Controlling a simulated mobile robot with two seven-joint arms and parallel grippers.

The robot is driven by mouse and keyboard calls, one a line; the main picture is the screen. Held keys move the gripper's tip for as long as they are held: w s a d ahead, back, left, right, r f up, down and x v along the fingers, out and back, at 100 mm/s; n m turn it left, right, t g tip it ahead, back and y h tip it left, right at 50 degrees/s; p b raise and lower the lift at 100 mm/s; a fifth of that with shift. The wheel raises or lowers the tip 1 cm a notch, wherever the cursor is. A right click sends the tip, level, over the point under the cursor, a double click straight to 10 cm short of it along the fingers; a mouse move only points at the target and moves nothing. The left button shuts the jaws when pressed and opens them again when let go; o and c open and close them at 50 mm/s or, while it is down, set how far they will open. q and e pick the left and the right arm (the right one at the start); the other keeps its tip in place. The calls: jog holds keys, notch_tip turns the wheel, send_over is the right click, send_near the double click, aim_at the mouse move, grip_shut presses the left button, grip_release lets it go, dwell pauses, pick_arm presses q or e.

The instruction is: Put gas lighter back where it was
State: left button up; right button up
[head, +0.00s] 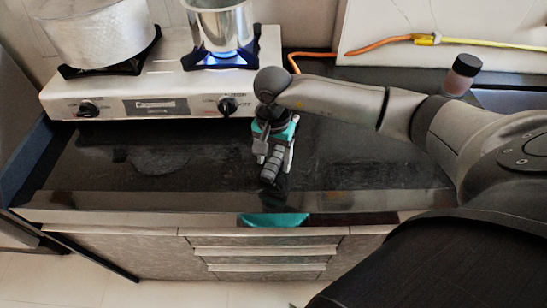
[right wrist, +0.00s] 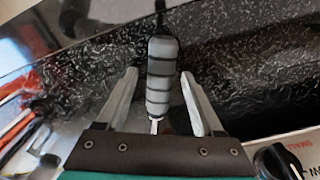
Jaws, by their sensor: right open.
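The gas lighter (head: 269,168), a grey ribbed stick, is at my right gripper (head: 274,163), over the dark counter (head: 350,165) in front of the stove. In the right wrist view the lighter (right wrist: 163,82) lies lengthwise between the two fingers of my right gripper (right wrist: 162,88), its thin metal end toward the palm. The fingers are open, with gaps visible on both sides of the lighter. I cannot tell whether the lighter rests on the counter. My left gripper is not in view.
The white stove (head: 165,85) carries a large pot (head: 98,35) and a smaller metal pot (head: 218,25) over a blue flame. A dark-capped jar (head: 461,75) stands at the back right. An orange hose (head: 375,45) runs behind. The counter's left part is largely clear.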

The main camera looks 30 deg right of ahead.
aim_at(273, 161)
notch_tip(273, 161, up, 12)
jog(key=p, duration=0.1)
jog(key=shift+f, duration=0.25)
